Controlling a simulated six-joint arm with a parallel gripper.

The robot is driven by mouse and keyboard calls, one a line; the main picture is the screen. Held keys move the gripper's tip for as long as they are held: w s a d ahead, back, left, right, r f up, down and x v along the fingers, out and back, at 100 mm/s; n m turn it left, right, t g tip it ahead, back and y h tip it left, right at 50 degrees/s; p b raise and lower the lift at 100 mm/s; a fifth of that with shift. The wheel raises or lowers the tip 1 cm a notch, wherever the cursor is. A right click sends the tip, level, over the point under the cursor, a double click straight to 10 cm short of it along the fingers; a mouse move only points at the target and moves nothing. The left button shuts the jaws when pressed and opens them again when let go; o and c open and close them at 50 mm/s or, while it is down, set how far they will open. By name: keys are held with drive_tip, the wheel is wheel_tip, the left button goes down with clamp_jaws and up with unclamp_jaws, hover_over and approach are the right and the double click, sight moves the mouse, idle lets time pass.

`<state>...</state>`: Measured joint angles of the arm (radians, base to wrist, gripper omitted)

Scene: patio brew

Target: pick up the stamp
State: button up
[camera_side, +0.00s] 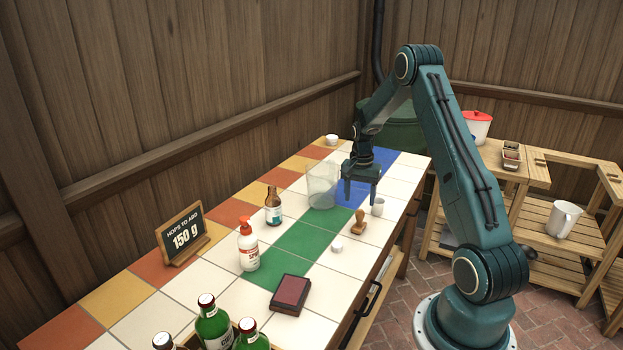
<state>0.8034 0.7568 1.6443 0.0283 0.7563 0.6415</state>
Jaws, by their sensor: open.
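The stamp (358,224) is a small brown wooden piece with a rounded handle. It is on the tiled counter, on the near side of my gripper. My gripper (360,197) points down above the counter with its two dark fingers apart and nothing visible between them. It is behind the stamp in the picture and apart from it. The whole stamp shows.
A small grey cup (378,207) stands close to the right of the stamp. A clear glass vessel (321,186) stands to the left of my gripper. A white round item (337,247) and a dark red pad (290,294) lie nearer the camera. A pump bottle (248,248) and brown bottle (273,208) stand left.

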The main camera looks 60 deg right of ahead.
hover_over(359, 222)
drive_tip(key=shift+w+d+f, duration=0.15)
drive_tip(key=shift+f, duration=0.9)
drive_tip(key=shift+w+d+f, duration=0.15)
drive_tip(key=shift+f, duration=0.9)
drive_tip(key=shift+s+d+f, duration=0.1)
drive_tip(key=shift+d+f, duration=0.05)
drive_tip(key=shift+f, duration=2.45)
drive_tip(key=c, duration=1.1)
